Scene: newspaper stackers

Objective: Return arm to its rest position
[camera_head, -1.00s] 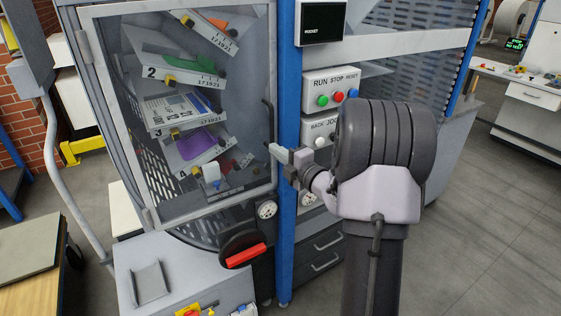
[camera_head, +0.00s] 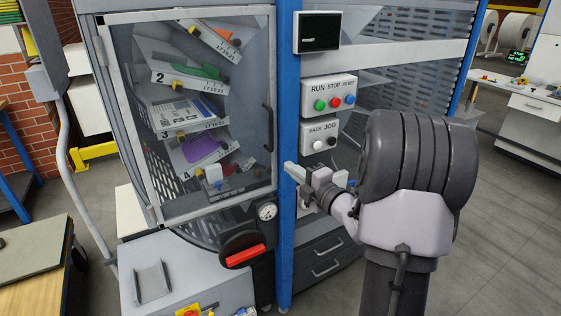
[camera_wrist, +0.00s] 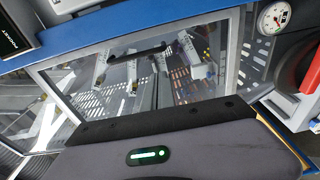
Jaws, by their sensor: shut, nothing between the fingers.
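My gripper (camera_head: 290,168) is shut and empty, in front of the blue post (camera_head: 285,215) of the stacker. My arm reaches up from the bottom right of the head view. The stacker's glazed door (camera_head: 222,105) is closed, to the left of my gripper, with a dark upright handle (camera_head: 268,128). Behind the glass are several numbered tilted trays holding coloured items. In the wrist view the door glass (camera_wrist: 150,75) shows beyond a grey body with a green light; the fingertips are not visible there.
A button panel (camera_head: 333,95) with RUN, STOP and RESET sits above my gripper. A round gauge (camera_head: 267,212) and a red-handled dark wheel (camera_head: 242,250) are at lower left. A wooden table (camera_head: 40,270) stands far left. Open floor (camera_head: 510,220) lies right.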

